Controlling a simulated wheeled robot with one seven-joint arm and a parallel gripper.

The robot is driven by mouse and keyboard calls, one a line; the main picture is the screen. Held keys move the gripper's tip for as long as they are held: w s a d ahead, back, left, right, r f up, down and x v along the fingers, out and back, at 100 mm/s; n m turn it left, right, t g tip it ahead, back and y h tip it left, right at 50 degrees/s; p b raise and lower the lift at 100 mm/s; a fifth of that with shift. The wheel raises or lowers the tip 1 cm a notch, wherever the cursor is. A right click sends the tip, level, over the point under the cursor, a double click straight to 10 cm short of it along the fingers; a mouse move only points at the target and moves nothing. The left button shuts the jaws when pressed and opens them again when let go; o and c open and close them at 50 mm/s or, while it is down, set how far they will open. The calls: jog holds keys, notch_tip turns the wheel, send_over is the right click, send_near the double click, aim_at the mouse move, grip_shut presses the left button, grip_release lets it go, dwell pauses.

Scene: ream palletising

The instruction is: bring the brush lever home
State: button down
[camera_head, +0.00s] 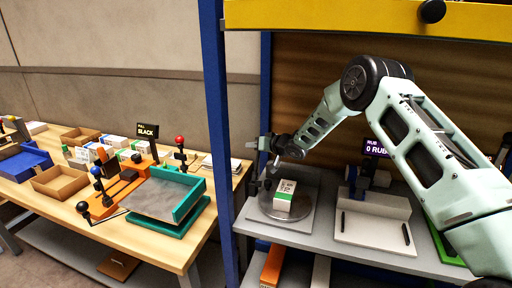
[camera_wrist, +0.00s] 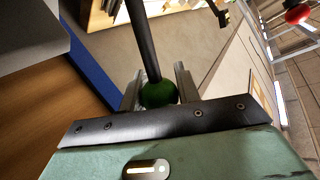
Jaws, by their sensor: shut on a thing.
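My gripper (camera_head: 264,144) is at the left end of my arm, above the round plate (camera_head: 268,207) on the grey shelf. In the wrist view my gripper (camera_wrist: 158,84) is shut on the green ball knob (camera_wrist: 158,96) of a lever. The lever's dark rod (camera_wrist: 143,40) runs from the knob to the top of the picture. Its base is not in the wrist view. In the head view the knob is too small to make out. A white and green ream pack (camera_head: 284,196) lies on the round plate, below my gripper.
A blue post (camera_head: 216,130) stands close left of my gripper. A pale station with a sign reading RUB (camera_head: 376,147) is to the right. The wooden table at left holds a teal tray (camera_head: 181,222), a sign reading BLACK (camera_head: 147,131), coloured-knob levers, and boxes.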

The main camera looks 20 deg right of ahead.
jog(key=shift+s+f, duration=0.15)
jog(key=shift+f, duration=0.2)
jog(key=c, duration=1)
grip_release()
jog(key=shift+c, duration=0.2)
jog(key=shift+r, duration=0.1)
jog(key=shift+s+d+r, duration=0.15)
jog(key=shift+s+r, duration=0.05)
jog(key=b+v, duration=0.2)
jog(key=v, duration=0.4)
jog(key=shift+s+b, duration=0.3)
jog(key=shift+s, duration=0.05)
jog(key=shift+d+r, duration=0.15)
